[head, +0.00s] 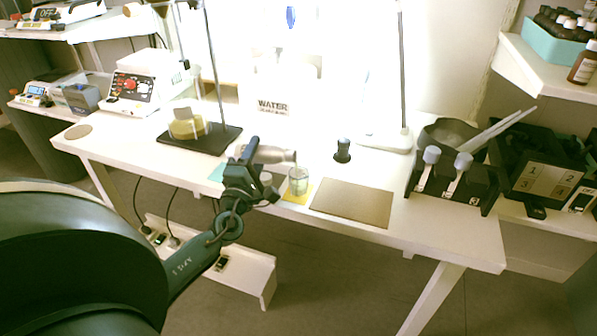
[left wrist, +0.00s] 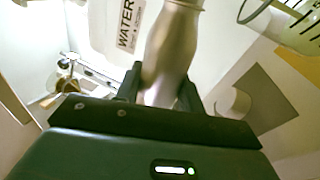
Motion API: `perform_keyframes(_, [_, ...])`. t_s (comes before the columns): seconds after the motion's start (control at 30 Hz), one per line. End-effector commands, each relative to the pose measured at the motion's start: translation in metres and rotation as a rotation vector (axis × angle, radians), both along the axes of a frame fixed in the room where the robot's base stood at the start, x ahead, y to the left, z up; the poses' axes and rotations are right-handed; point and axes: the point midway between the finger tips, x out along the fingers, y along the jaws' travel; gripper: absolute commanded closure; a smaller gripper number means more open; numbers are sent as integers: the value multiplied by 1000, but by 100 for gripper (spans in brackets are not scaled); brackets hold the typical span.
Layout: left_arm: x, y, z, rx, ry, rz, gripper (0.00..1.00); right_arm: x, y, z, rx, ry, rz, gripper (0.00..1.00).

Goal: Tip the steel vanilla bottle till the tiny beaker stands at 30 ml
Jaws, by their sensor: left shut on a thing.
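My left gripper (head: 246,168) is shut on the steel bottle (head: 272,154) near the middle of the table. The bottle is tipped almost level, with its mouth end pointing right, above and beside the beaker. In the left wrist view, the steel bottle (left wrist: 174,45) stands between the two fingers (left wrist: 160,92). The tiny clear beaker (head: 299,181) is upright on a yellow mat (head: 293,198). Part of the beaker (left wrist: 282,22), with dark graduation marks, shows at the top right of the wrist view. I cannot read its level or make out a stream. My right gripper is out of view.
A brown board (head: 352,203) lies right of the beaker. A small dark-bodied item (head: 342,151) stands behind it. A stand with a dark base (head: 198,140) is at the left back. A black rack (head: 452,187) is at the right. The front right tabletop is clear.

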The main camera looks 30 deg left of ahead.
Motion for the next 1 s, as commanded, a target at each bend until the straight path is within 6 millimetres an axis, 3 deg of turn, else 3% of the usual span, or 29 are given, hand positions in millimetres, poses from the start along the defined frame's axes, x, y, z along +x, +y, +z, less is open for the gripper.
perform_keyframes(0.37, [0, 0, 1, 0, -2, 0, 90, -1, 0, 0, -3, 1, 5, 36])
perform_keyframes(0.6, [-1, 3, 3, -234, -76, 1, 90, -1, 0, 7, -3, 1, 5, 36])
perform_keyframes(0.87, [-1, 2, 3, -253, -81, 1, 90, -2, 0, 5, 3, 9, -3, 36])
perform_keyframes(1.0, [1, -4, 10, -400, -125, 1, 90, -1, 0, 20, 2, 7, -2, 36])
